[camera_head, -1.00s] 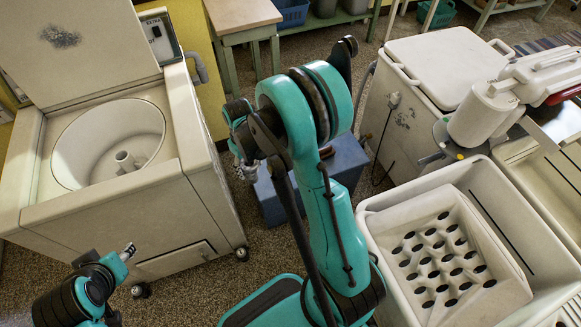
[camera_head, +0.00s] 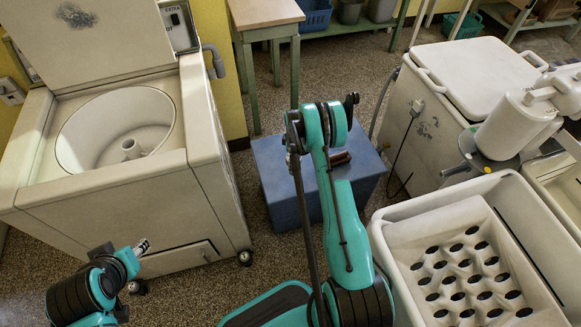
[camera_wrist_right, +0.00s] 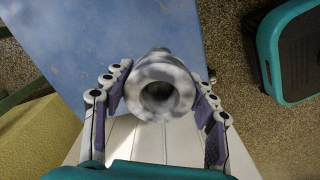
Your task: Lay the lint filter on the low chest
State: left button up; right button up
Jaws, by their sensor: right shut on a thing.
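The low chest (camera_head: 277,185) is a blue box on the floor in the head view, partly hidden behind my right arm. Its blue top (camera_wrist_right: 130,35) also fills the upper left of the right wrist view. My right gripper (camera_wrist_right: 158,100) is shut on a pale, mottled round piece with a dark hollow centre, which I take for the lint filter (camera_wrist_right: 178,78). It appears in front of the chest top; the gap between them cannot be told. In the head view my right arm hides this gripper. My left gripper (camera_head: 142,246) is at the lower left, clear of the chest; its jaws are too small to judge.
An open washer (camera_head: 120,190) stands at the left. A white tub (camera_head: 520,190) holding a perforated insert (camera_head: 460,255) is at the right, with a lidded washer (camera_head: 450,85) behind it. A wooden-topped table (camera_head: 265,12) stands behind the chest. Speckled floor surrounds the chest.

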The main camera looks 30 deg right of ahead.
jog(key=w+f, duration=0.2)
jog(key=w, duration=0.1)
jog(key=shift+b, duration=0.4)
notch_tip(320, 180, down, 4)
jog(key=shift+w+b, duration=0.1)
jog(key=shift+b, duration=0.9)
jog(key=shift+r, duration=0.1)
jog(key=o, duration=1.1)
